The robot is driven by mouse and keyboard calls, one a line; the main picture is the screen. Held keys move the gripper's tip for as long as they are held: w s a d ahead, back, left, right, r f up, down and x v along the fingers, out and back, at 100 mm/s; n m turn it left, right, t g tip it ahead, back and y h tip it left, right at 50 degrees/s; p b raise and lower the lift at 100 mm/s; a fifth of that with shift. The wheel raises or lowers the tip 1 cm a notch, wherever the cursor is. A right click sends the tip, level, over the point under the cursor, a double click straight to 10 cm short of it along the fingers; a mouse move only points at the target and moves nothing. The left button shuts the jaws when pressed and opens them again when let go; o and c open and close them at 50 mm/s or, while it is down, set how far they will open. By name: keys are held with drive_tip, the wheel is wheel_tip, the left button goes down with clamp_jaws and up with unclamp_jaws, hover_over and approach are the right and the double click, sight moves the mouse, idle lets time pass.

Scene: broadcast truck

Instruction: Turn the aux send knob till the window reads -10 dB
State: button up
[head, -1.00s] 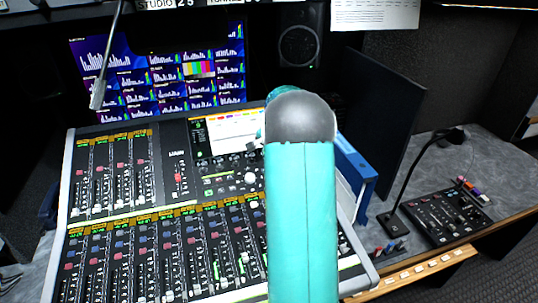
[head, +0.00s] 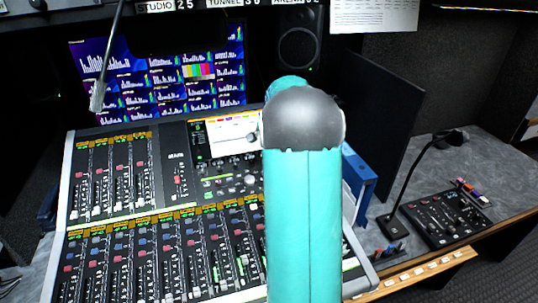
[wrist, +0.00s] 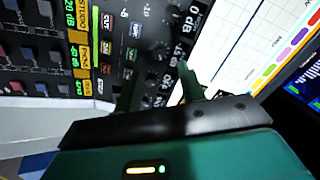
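The mixing console (head: 155,205) stands under the screens in the head view. My teal arm link covers its right part, and my gripper is hidden there. In the wrist view my gripper (wrist: 158,82) has its two dark green fingers apart, close over the console panel (wrist: 110,50). Small dark knobs (wrist: 160,75) lie around and between the fingers. I cannot tell which one is the aux send knob or whether a finger touches it. I cannot make out the reading window for certain.
A white-and-coloured touchscreen (wrist: 228,50) lies right of the fingers. Green channel displays (wrist: 75,50) and buttons are to their left. In the head view a blue binder (head: 358,178), a gooseneck microphone (head: 410,180) and a small control box (head: 443,217) stand to the right.

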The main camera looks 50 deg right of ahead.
drive_tip(key=v, duration=0.8)
idle(0.4)
